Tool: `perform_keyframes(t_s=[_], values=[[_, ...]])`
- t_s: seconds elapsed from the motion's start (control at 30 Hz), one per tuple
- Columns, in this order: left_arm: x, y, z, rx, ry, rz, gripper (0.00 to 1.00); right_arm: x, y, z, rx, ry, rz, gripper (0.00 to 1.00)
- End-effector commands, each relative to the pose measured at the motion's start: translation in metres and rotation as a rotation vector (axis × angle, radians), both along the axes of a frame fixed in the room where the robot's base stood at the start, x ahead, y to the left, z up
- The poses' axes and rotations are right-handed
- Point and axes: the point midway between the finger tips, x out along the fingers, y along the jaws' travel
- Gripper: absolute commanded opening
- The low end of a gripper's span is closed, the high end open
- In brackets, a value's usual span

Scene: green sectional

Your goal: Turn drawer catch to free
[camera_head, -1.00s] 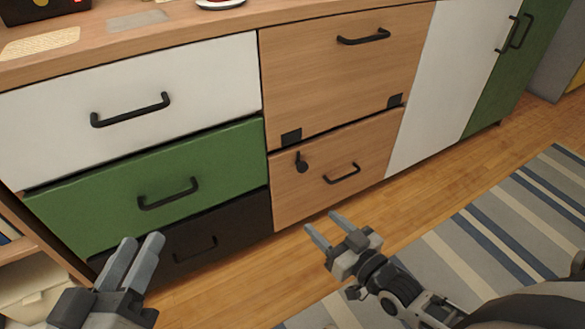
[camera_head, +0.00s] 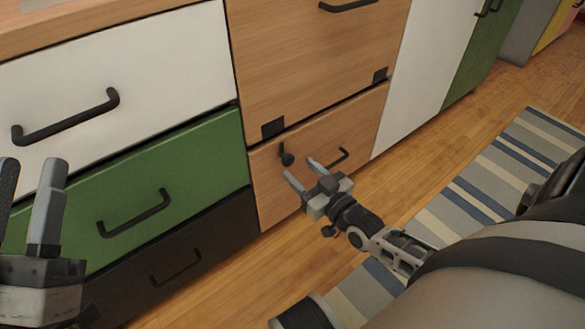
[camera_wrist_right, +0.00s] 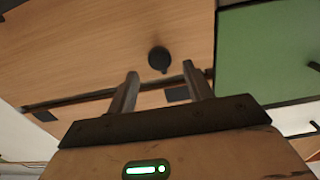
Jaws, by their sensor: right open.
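The small black drawer catch (camera_head: 287,158) is on the light wood lower drawer (camera_head: 268,190), near its upper left corner. In the head view its short arm points up from a round knob. My right gripper (camera_head: 302,169) is open and empty just in front of this drawer, with its fingertips close below and right of the catch. In the right wrist view the catch (camera_wrist_right: 159,58) lies ahead, between and beyond the two open fingers (camera_wrist_right: 158,82), apart from them. My left gripper (camera_head: 28,185) is open and empty at the left edge, in front of the white and green drawers.
The wood drawer's black handle (camera_head: 343,158) is right of the catch, partly behind my right gripper. A green drawer (camera_head: 205,165) and a dark drawer (camera_head: 215,230) are on the left. A striped rug (camera_head: 480,190) lies on the open floor at right.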

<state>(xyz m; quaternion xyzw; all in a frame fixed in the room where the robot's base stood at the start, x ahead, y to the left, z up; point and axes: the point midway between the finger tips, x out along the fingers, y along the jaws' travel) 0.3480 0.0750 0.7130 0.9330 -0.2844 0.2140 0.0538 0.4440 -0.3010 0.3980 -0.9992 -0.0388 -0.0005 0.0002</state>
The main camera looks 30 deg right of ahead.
Motion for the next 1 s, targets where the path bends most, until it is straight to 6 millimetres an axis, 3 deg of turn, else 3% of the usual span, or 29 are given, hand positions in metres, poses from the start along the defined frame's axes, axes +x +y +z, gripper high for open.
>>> perform_keyframes(t_s=[0.1, 0.23, 0.63, 0.8, 1.0], values=[[-0.005, -0.001, 0.010, 0.028, -0.126, 0.007, 0.36, 0.020, 0.002, -0.002, -0.001, -0.002, 0.001, 0.51], [-0.009, -0.002, 0.019, 0.049, -0.217, 0.012, 0.36, 0.033, 0.003, -0.002, 0.001, 0.000, 0.001, 0.51], [-0.013, -0.002, 0.026, 0.058, -0.265, 0.016, 0.36, 0.040, 0.004, 0.000, 0.000, 0.002, 0.001, 0.51], [-0.013, -0.002, 0.025, 0.057, -0.263, 0.015, 0.36, 0.040, 0.004, 0.000, 0.000, 0.001, 0.001, 0.08], [-0.012, -0.003, 0.026, 0.057, -0.259, 0.014, 0.36, 0.039, 0.004, 0.000, -0.006, 0.001, 0.001, 0.08]])
